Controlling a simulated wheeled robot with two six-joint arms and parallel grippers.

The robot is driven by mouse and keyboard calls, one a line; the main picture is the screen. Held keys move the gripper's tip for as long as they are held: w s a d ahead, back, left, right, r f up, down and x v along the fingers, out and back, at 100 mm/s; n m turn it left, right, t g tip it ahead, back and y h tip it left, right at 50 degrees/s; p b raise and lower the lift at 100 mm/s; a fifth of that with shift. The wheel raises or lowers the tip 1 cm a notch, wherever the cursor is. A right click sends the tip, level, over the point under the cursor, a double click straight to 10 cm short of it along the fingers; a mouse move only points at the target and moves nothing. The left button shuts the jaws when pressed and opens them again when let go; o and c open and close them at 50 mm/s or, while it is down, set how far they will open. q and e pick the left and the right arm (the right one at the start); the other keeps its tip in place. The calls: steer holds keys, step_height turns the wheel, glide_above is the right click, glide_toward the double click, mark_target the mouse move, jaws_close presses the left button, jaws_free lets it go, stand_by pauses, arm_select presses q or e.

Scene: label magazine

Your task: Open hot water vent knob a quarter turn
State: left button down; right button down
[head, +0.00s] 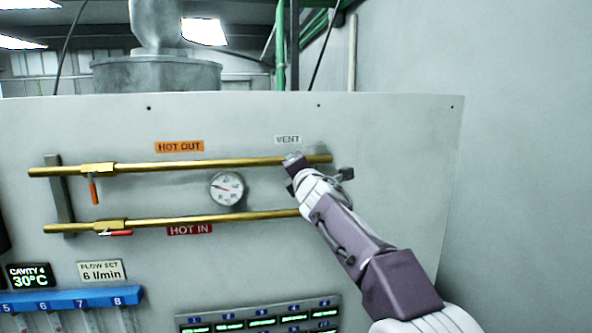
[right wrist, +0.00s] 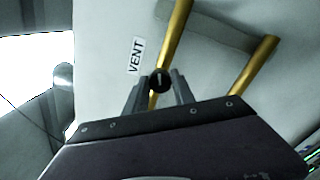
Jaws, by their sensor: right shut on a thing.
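The vent knob (right wrist: 159,80) is a small round black knob on the upper brass pipe, beside the VENT label (right wrist: 136,56). In the right wrist view my right gripper (right wrist: 160,85) has its two fingers on either side of the knob, shut on it. In the head view my right gripper (head: 293,161) is at the right end of the hot out pipe (head: 230,162), just below the VENT label (head: 288,140), and hides the knob. A small mark shows on the knob's face, but its turn angle is hard to read. My left gripper is not in view.
The lower hot in pipe (head: 190,221) runs below, partly behind my right arm. A round gauge (head: 227,188) sits between the pipes. Valves with an orange handle (head: 94,190) and a red handle (head: 116,233) are at left. The panel right of my arm is clear.

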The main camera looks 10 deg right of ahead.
steer(key=shift+m, duration=1)
steer(key=c, duration=1.1)
jaws_free()
steer(key=shift+o, duration=0.2)
steer(key=shift+w, duration=0.15)
steer(key=s+b, duration=0.4)
steer(key=s, duration=0.5)
steer(key=shift+f, duration=0.15)
